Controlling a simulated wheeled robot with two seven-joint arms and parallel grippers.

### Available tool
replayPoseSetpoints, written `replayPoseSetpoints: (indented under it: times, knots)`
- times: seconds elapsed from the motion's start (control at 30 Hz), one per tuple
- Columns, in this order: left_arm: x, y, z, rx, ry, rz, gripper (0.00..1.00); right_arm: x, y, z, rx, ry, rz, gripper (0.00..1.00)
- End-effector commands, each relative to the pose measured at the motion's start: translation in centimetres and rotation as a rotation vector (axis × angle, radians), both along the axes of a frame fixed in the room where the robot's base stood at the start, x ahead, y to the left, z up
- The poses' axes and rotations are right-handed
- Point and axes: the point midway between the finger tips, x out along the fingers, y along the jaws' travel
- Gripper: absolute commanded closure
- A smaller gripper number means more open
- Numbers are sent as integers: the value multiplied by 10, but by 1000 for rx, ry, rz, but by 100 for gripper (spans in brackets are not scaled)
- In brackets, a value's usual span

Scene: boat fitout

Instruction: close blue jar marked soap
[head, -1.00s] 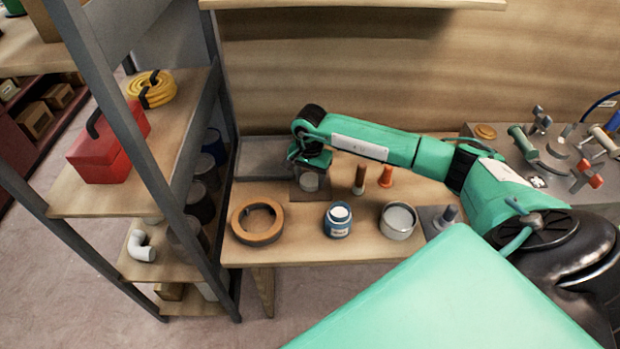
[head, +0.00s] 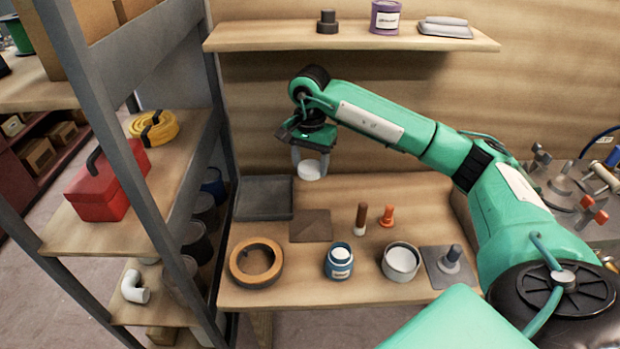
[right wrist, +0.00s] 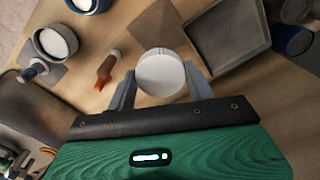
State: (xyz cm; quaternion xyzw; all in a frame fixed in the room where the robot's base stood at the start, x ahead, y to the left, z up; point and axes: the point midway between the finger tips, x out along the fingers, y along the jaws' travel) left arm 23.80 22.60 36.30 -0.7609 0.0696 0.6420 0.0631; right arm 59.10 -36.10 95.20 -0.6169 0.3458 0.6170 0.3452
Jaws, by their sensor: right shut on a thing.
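The blue jar (head: 339,262) with a white label stands upright near the bench's front edge, and its open top shows white inside. The label is too small to read. My right gripper (head: 311,168) is shut on a round white lid (head: 312,171) and holds it above the bench, behind and left of the jar. In the right wrist view the lid (right wrist: 160,74) sits between the two grey fingers. Part of the jar (right wrist: 88,5) shows at the top edge there. My left gripper is not in view.
On the bench (head: 300,291) are a wooden ring (head: 256,262), a metal tin (head: 400,261), a brown mat (head: 310,226), a dark tray (head: 263,198), two small handled tools (head: 361,218) and a grey plate with a peg (head: 450,262). A shelf (head: 350,38) overhangs the back.

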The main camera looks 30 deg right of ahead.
Motion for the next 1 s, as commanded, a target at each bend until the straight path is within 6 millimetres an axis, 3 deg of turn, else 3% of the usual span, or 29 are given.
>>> replayPoseSetpoints:
  times: [0.57,0.67,0.9,1.0]
  knots:
    - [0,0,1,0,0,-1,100,-1,6,3,0,0,39,69]
    - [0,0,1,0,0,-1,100,-3,28,-6,-2,1,170,69]
    - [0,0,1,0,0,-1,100,-20,105,-39,-2,1,692,69]
    - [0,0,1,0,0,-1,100,-29,128,-48,-1,1,864,69]
